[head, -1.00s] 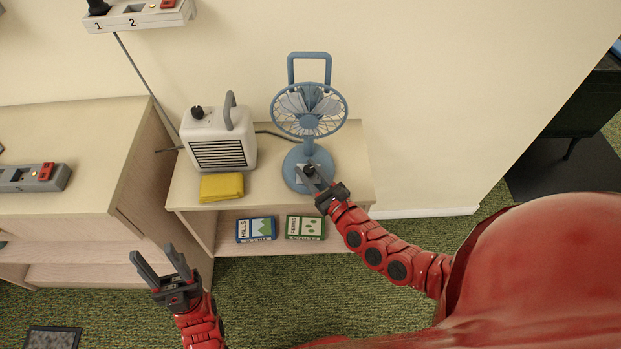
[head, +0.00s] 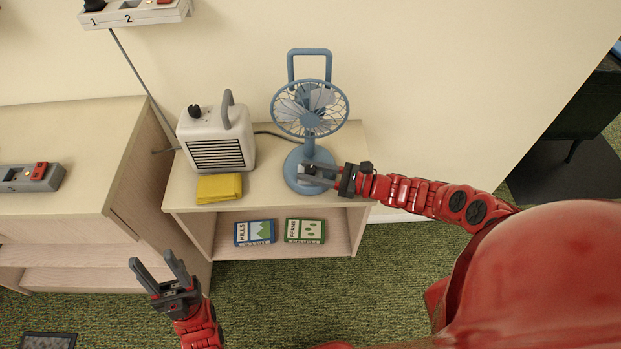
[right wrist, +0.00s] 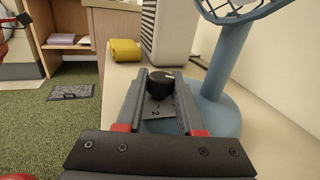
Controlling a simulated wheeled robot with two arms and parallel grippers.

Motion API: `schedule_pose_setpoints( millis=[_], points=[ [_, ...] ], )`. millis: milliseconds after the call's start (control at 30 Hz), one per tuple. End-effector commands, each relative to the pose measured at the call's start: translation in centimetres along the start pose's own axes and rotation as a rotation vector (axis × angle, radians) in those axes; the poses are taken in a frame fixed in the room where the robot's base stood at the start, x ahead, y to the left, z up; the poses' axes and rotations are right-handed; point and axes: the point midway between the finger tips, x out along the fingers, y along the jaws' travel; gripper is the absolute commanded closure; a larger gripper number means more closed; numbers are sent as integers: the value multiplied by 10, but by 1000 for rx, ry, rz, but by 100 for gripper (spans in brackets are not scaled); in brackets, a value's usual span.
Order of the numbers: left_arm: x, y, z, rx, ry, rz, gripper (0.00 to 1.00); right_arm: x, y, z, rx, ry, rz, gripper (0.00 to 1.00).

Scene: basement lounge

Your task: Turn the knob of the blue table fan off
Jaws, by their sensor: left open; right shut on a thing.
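The blue table fan (head: 300,152) stands upright on the shelf top, and its blue post and base show in the right wrist view (right wrist: 218,108). Its black knob (right wrist: 160,84) sits on a grey dial plate (right wrist: 158,108) with a "2" mark visible. The rest of the dial marks are hidden. My right gripper (head: 308,174) reaches in from the right over the fan's base, and its fingers (right wrist: 161,80) are shut on the knob, one on each side. In the head view the knob is hidden by the fingers. My left gripper (head: 154,260) is open and empty, low at the left, away from the fan.
A white heater (head: 216,140) with a black knob and grey handle stands left of the fan. A folded yellow cloth (head: 219,188) lies in front of it. A grey power strip (head: 30,177) is on the left cabinet.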

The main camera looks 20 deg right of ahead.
Motion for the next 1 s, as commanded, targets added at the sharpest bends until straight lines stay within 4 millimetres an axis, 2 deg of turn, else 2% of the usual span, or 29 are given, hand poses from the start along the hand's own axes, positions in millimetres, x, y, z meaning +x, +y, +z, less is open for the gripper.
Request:
schedule_pose_setpoints(
  millis=[33,100,200,400,633,1000],
  points=[
    [-24,1,4,0,0,0,50,0,0,-14,-10,6,47,100],
    [-39,2,7,0,0,0,50,2,-2,-12,-14,-5,101,100],
    [-58,3,10,0,0,0,50,2,-2,-9,-14,-13,182,100],
    [-80,4,14,0,0,0,50,3,0,-4,-7,-22,318,100],
    [-94,5,16,0,0,0,50,2,-1,-1,-3,-26,398,100],
    [-99,5,17,0,0,0,50,1,0,2,-3,-26,430,100]
  ],
)
